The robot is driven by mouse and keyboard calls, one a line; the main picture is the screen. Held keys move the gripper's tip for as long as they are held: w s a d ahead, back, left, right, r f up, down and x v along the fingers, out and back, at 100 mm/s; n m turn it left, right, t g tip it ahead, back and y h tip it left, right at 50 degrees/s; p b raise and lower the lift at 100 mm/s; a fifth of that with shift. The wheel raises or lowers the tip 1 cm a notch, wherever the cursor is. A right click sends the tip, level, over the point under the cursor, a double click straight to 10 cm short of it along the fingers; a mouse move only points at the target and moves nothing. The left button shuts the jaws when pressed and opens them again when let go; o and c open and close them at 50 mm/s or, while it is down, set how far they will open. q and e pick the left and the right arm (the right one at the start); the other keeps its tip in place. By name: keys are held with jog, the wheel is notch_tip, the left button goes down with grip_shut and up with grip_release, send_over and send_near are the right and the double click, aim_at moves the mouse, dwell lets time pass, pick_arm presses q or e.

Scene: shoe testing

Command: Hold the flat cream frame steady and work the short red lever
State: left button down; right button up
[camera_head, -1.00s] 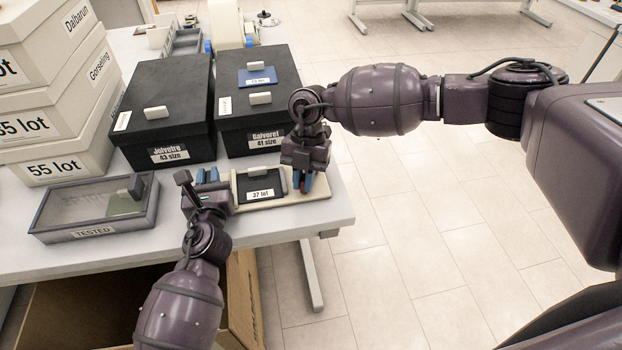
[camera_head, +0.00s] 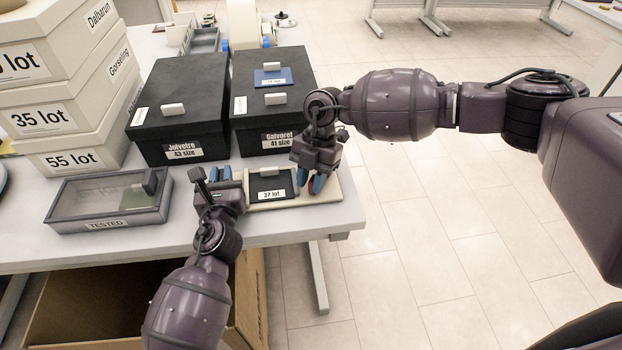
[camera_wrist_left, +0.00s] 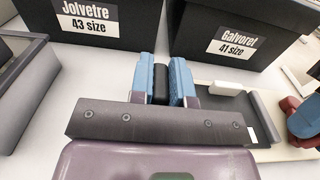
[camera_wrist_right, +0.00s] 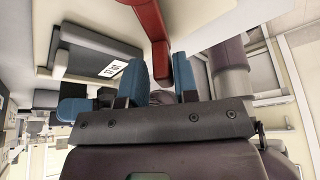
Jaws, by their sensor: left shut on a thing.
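The flat cream frame (camera_head: 328,191) lies near the table's front right edge, with a dark panel (camera_head: 262,184) labelled "37 lot" on it. My left gripper (camera_head: 226,174) is beside the frame's left end. In the left wrist view its blue fingers are shut on a small black block (camera_wrist_left: 160,84); whether this belongs to the frame I cannot tell. The short red lever (camera_wrist_right: 152,25) stands at the frame's right side and also shows in the left wrist view (camera_wrist_left: 290,106). My right gripper (camera_wrist_right: 162,82) has its blue fingers apart, with the lever between or just beyond them.
Two black boxes (camera_head: 180,100) (camera_head: 270,118) stand behind the frame. A grey tray (camera_head: 108,200) marked "TESTED" lies to the left, with stacked cream boxes (camera_head: 75,115) behind. An open cardboard box (camera_head: 249,300) is under the table. The floor right of the table is clear.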

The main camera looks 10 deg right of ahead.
jog(key=shift+o, duration=0.9)
jog(key=v, duration=1.2)
jog(key=shift+c, duration=0.3)
